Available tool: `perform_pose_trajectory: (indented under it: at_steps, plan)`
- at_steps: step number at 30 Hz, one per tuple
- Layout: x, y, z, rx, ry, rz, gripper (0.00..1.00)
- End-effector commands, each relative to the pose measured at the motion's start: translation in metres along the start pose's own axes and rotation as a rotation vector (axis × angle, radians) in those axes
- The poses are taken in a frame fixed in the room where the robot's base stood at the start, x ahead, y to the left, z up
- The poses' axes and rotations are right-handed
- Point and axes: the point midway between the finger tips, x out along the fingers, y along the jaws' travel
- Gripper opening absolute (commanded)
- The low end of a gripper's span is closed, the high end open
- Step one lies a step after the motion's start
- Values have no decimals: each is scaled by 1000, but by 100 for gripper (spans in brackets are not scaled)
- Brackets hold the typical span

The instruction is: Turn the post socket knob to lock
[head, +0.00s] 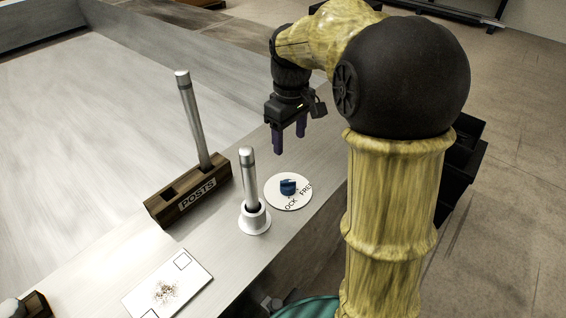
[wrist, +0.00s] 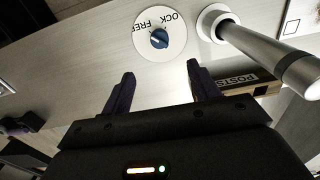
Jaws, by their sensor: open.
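The blue post socket knob (head: 288,187) sits on a round white dial plate (head: 277,200) marked LOCK and FREE. In the wrist view the knob (wrist: 159,39) shows near the top, beyond my fingertips. A metal post (head: 248,178) stands upright in the white socket (head: 255,218) beside the dial. The wrist view also shows the post (wrist: 270,58) in its socket (wrist: 212,19), right of the dial. My gripper (head: 289,142) is open with purple fingers, empty, and above the surface behind the dial in the head view. It does not touch the knob.
A wooden block labelled POSTS (head: 190,190) holds a second, slightly tilted post (head: 191,118), left of the socket. A white card (head: 168,285) with brown specks lies at the front left. The surface around the dial is otherwise clear.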

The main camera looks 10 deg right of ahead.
Motion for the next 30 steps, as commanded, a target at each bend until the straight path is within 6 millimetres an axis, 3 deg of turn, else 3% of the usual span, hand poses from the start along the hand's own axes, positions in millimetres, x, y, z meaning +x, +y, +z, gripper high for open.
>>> perform_pose_trajectory:
  at_steps: [4, 16, 23, 30]
  plan:
    - [-10, 1, -4, -30, -8, -6, 61]
    - [-4, 0, -4, -31, -10, -7, 61]
    - [25, 0, -3, -29, -12, -8, 61]
    - [68, 0, -2, -28, -13, -9, 61]
